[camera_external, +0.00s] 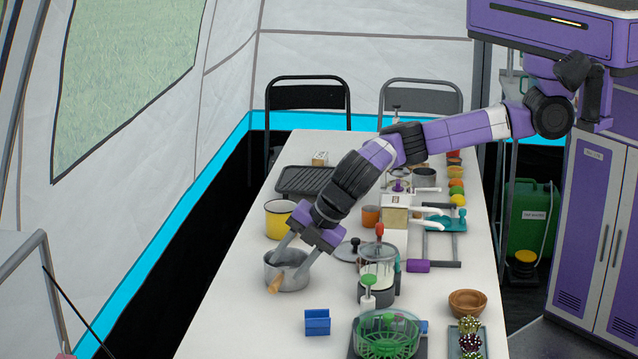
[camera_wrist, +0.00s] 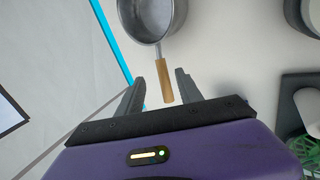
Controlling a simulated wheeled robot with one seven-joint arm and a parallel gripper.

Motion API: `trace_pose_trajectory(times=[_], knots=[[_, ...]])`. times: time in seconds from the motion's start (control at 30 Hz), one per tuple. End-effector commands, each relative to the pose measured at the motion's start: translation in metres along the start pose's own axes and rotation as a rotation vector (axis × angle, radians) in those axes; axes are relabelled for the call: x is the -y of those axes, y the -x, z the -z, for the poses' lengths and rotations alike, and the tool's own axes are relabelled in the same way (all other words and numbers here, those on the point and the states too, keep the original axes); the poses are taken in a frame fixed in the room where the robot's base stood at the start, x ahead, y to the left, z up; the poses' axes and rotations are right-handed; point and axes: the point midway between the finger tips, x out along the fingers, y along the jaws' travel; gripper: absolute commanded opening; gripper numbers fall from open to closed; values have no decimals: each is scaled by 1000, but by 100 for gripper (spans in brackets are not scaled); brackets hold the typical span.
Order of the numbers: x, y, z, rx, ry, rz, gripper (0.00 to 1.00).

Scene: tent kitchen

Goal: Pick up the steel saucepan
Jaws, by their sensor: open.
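The steel saucepan (camera_external: 288,277) stands upright on the white table at its left front part, with its wooden handle (camera_external: 274,284) pointing toward the camera. In the wrist view the saucepan (camera_wrist: 146,18) is at the top and cut off by the frame edge. Its wooden handle (camera_wrist: 164,80) reaches down between the fingers of my gripper (camera_wrist: 172,82). My gripper (camera_external: 292,248) is open, with its fingers apart on both sides of the handle in the wrist view. I cannot tell whether a finger touches the saucepan.
A yellow pot (camera_external: 280,222) stands just behind the saucepan. A glass jar appliance (camera_external: 378,268) stands to the right, and a blue holder (camera_external: 317,322) in front. A green spinner basket (camera_external: 388,338) is at the front right. The table's left edge is close to the saucepan.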

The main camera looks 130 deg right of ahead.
Motion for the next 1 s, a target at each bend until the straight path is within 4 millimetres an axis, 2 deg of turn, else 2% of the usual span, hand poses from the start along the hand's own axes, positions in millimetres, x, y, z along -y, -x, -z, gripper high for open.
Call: trace_pose_trajectory(times=[0.4, 0.53, 0.73, 0.77, 0.97, 1.0], knots=[[5, -52, -3, -1, 0, 0, 43], [5, -59, -3, -2, 1, 0, 43], [5, -60, -3, -3, 1, 0, 43], [5, -60, -3, -3, 1, 0, 41], [5, -59, -3, -3, 1, 0, 2], [5, -59, -3, -3, 1, 1, 0]])
